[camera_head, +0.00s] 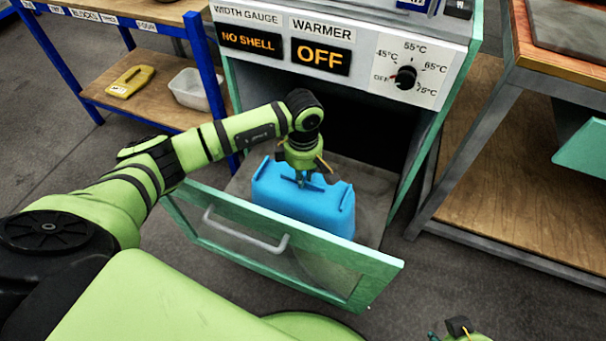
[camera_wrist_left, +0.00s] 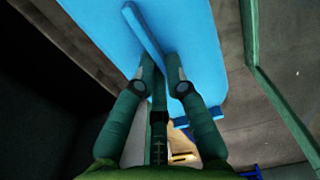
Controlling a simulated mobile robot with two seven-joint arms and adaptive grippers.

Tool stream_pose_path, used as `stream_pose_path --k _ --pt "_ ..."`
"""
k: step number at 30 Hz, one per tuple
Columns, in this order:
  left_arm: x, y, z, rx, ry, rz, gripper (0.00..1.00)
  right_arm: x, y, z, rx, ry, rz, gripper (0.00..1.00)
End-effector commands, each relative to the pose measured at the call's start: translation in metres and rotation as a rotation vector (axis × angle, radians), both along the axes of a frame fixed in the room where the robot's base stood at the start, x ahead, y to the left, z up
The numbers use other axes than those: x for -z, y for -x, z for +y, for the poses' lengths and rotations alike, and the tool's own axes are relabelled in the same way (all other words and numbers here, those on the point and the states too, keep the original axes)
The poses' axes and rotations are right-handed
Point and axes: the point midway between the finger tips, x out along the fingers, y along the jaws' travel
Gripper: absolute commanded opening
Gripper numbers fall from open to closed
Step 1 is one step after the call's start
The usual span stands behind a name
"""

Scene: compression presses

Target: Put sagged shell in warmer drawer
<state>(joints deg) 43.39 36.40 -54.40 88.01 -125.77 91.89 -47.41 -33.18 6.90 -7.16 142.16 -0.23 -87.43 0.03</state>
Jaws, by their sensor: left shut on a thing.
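The blue shell (camera_head: 305,202) is inside the pulled-out warmer drawer (camera_head: 290,250), behind its clear front panel. It looks roughly upright; I cannot tell whether its base rests on the drawer floor. My left gripper (camera_head: 303,180) comes down from above and is shut on the shell's top rib. In the left wrist view, the fingers (camera_wrist_left: 163,75) pinch that rib of the shell (camera_wrist_left: 195,45). The front panel partly covers the shell's lower edge. Part of what seems to be my right gripper (camera_head: 458,328) shows at the bottom edge; its fingers are unclear.
The warmer cabinet (camera_head: 440,55) stands behind the drawer; its display reads OFF and the gauge reads NO SHELL. A shelf (camera_head: 150,105) at left holds a yellow object (camera_head: 130,81) and a white bin (camera_head: 190,88). A bench (camera_head: 480,180) stands close on the right.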

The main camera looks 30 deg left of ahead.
Motion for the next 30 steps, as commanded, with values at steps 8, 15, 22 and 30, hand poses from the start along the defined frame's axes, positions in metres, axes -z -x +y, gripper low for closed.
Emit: stream_pose_path --k 8,15,22,30 --pt "0.0 0.0 0.0 -0.001 0.0 0.0 0.37 -0.001 -0.003 0.001 -0.003 -0.003 -0.016 0.4" --pt "0.0 0.0 0.0 -0.001 0.0 0.0 0.37 -0.001 -0.003 0.002 -0.004 -0.002 -0.015 0.4" --pt "-0.021 -0.001 0.0 0.0 0.0 -0.004 0.37 0.008 0.007 -0.002 0.001 0.008 0.06 0.4" --pt "-0.083 -0.001 0.001 0.001 -0.001 -0.004 0.37 0.043 0.001 -0.001 0.0 0.009 0.086 0.4"
